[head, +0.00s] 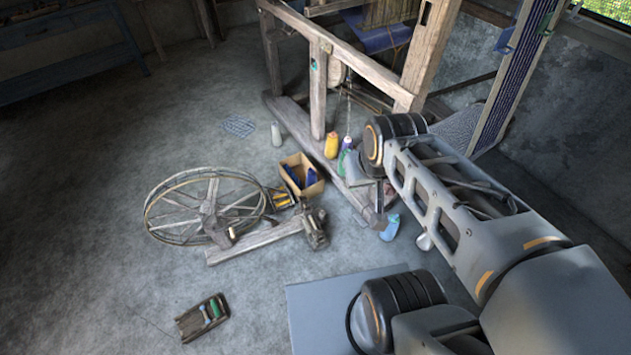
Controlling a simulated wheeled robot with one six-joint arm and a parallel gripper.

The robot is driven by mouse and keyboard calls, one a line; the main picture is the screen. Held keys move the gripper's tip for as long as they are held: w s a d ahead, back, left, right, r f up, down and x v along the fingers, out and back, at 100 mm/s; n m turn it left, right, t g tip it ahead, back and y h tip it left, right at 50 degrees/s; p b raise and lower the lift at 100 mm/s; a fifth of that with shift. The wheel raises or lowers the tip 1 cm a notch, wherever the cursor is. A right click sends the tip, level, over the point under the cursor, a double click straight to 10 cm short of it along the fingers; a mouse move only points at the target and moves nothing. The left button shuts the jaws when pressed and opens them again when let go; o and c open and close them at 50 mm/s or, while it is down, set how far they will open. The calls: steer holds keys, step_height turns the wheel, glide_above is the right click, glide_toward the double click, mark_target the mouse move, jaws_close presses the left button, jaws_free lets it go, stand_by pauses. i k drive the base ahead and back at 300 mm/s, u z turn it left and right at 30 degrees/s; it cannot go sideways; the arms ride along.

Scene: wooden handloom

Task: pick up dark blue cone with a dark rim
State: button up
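A small blue-violet cone (347,142) stands on the floor by the loom's lower beam, behind a green one. It may be the dark blue cone, but a dark rim is too small to make out. Dark blue pieces (310,177) also lie in an open cardboard box (318,188) left of the beam; their shape is unclear. My gripper (362,168) hangs below the wrist, in front of the cones and right of the box. It partly covers the green cone. Its fingers are not clear enough to show whether they are open or hold anything.
A yellow cone (332,145) and a light blue cone (390,228) stand near the beam (300,128). A grey bottle-like cone (276,134) stands further left. A spinning wheel (207,207) lies left of the box. Floor at the left is mostly clear.

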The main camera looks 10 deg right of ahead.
mark_target(310, 179)
steer(key=z, duration=0.3)
steer(key=k, duration=0.45)
steer(key=z, duration=0.85)
steer(key=i, duration=0.95)
steer(key=u, duration=1.1)
steer(key=i, duration=0.75)
steer(key=u, duration=0.85)
